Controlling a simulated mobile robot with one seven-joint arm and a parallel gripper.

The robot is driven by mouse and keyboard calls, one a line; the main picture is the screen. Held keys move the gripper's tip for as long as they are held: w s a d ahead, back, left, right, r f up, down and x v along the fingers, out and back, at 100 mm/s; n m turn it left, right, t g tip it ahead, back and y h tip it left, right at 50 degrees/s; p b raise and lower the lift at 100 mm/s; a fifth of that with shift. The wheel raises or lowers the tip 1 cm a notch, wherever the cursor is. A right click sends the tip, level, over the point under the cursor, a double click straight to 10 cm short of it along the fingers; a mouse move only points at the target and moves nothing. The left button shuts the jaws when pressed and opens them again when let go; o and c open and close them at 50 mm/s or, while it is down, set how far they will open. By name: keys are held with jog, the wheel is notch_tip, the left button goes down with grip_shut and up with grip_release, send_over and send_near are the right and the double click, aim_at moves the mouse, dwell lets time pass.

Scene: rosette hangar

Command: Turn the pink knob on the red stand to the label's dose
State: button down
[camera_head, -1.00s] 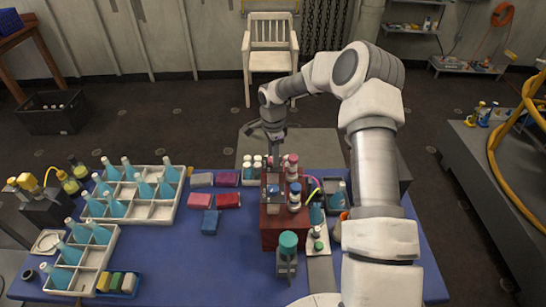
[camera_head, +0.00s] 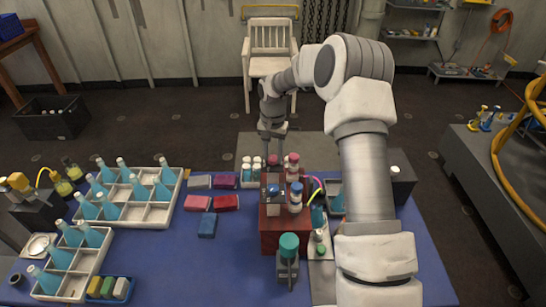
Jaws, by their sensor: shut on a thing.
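The red stand (camera_head: 285,238) stands at the middle of the blue table. My gripper (camera_head: 272,152) points down at the stand's far left part, its jaws shut on a small pink piece (camera_head: 272,161) that looks like the pink knob. The fingertips and the knob's marks are too small to make out. Next to it on the right stands a bottle with a pink cap (camera_head: 293,159). Nearer on the stand are a blue-topped piece (camera_head: 272,190) and a blue-capped bottle (camera_head: 296,188). I cannot make out a label's dose.
White crates (camera_head: 150,213) of teal bottles stand left on the table (camera_head: 190,265). Pink, red and blue blocks (camera_head: 212,203) lie left of the stand. White-capped bottles (camera_head: 251,162) stand behind it; a teal-capped device (camera_head: 288,262) stands in front.

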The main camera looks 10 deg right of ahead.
aim_at(273, 158)
jog(key=shift+n+b, duration=0.4)
jog(key=shift+n, duration=1.8)
jog(key=c, duration=0.5)
grip_release()
notch_tip(273, 158, up, 18)
jog(key=shift+f, duration=0.25)
jog(key=shift+s+r, duration=0.1)
